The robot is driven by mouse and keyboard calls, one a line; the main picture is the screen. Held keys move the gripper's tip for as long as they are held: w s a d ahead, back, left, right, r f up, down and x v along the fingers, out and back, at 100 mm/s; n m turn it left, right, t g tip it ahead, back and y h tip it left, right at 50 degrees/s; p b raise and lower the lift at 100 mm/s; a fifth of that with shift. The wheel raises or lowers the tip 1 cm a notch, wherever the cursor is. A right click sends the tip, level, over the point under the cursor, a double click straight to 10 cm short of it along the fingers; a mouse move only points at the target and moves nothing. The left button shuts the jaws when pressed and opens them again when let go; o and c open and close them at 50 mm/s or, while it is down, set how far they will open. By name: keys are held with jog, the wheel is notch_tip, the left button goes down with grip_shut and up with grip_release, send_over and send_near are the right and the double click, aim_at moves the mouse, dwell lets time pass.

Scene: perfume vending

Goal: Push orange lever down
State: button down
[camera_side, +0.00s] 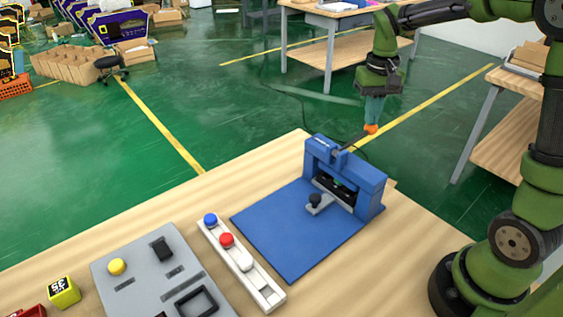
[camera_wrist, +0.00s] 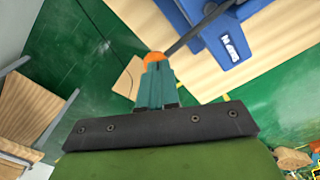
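The blue press (camera_side: 345,172) stands at the back of its blue base plate (camera_side: 290,230). Its dark lever arm (camera_side: 352,141) sticks out from the top toward the back right and ends in an orange knob (camera_side: 371,129). My gripper (camera_side: 373,118) points down with its teal fingers together, directly above the knob. In the wrist view, the knob (camera_wrist: 154,57) shows right at the fingertips (camera_wrist: 154,68), with the lever arm (camera_wrist: 200,28) running up right to the press (camera_wrist: 228,40). The fingers look shut; I cannot tell whether they touch the knob.
A white strip with blue, red and white buttons (camera_side: 240,262) lies left of the base plate. A grey panel (camera_side: 150,270) and a yellow box (camera_side: 63,292) lie farther left. The knob hangs beyond the wooden table's (camera_side: 215,200) back edge, over the green floor.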

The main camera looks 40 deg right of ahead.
jog(key=shift+f, duration=1.15)
notch_tip(320, 180, up, 11)
jog(key=shift+r, duration=0.15)
dwell(1.2)
jog(key=s+a+f+n+t+y, duration=0.2)
jog(key=s+a+t, duration=0.5)
jog(key=s+a, duration=0.5)
jog(key=shift+s+a+f, duration=0.35)
jog(key=shift+s+f, duration=0.2)
jog(key=shift+s, duration=0.15)
